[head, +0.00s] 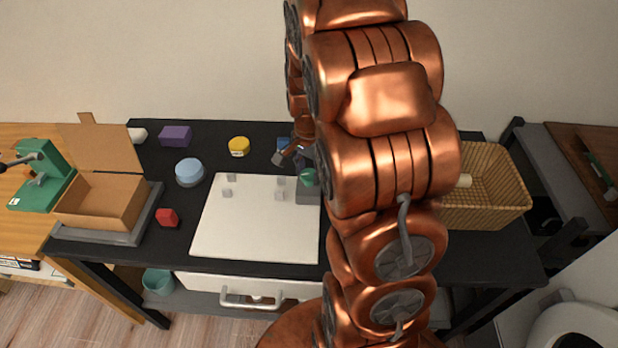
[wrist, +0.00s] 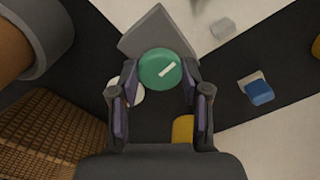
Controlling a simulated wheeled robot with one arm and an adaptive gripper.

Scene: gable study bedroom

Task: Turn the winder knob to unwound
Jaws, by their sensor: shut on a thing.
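The winder knob (wrist: 160,70) is a round green knob with a short white mark on top, slanting up to the right in the wrist view. It sits on a grey block (wrist: 158,34), and in the head view the green knob (head: 308,177) shows beside my arm at the right edge of the white board. My gripper (wrist: 159,78) has one finger on each side of the knob and is shut on it. In the head view my arm hides most of the gripper. No label for unwound is readable.
A white board (head: 255,238) with small grey pieces lies left of my arm. A wicker basket (head: 511,182) stands right. An open cardboard box (head: 95,205) stands on a grey tray (head: 103,236) at the left. A red block (head: 167,218) and blue tin (head: 189,173) lie between.

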